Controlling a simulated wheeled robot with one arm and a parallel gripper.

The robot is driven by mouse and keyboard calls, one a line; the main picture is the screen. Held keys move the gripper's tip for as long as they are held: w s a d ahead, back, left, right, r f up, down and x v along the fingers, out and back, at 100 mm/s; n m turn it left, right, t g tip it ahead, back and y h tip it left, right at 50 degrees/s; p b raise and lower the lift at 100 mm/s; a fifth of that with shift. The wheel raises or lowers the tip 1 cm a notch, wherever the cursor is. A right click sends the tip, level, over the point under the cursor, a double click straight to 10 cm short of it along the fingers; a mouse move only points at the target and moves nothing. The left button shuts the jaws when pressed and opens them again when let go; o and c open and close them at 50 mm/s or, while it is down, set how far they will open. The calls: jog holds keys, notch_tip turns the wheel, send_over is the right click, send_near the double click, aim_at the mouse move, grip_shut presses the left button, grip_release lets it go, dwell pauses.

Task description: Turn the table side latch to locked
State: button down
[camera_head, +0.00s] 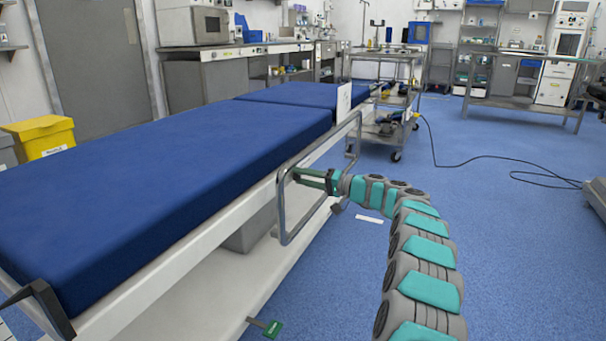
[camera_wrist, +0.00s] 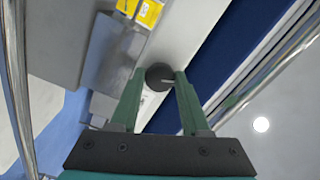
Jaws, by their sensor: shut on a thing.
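The side latch is a dark round knob (camera_wrist: 158,77) with a pale line on its face, on the pale side frame of the table (camera_wrist: 190,45). The pale line points right and slightly up in the wrist view. My gripper (camera_wrist: 160,76) has its two green fingers shut on the knob, one on each side. In the head view my gripper (camera_head: 298,174) reaches through the metal side rail (camera_head: 282,210) to the table's side, and the knob is hidden there. The blue mattress (camera_head: 150,190) lies on the table.
The side rail's bars (camera_wrist: 15,80) run close on both sides of my gripper in the wrist view. Yellow labels (camera_wrist: 149,12) show at the top. A green-tagged lever (camera_head: 272,328) sticks out low by the table. A steel trolley (camera_head: 412,72) stands behind. Blue floor to the right is mostly clear.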

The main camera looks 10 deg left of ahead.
jog(key=shift+r+m+p, duration=0.1)
jog(key=shift+m+p, duration=1.2)
jog(key=shift+m, duration=1)
jog(key=shift+c, duration=1.9)
grip_release()
jog(key=shift+d, duration=0.1)
jog(key=v, duration=0.7)
jog(key=shift+d, duration=0.3)
jog(key=shift+s, duration=0.1)
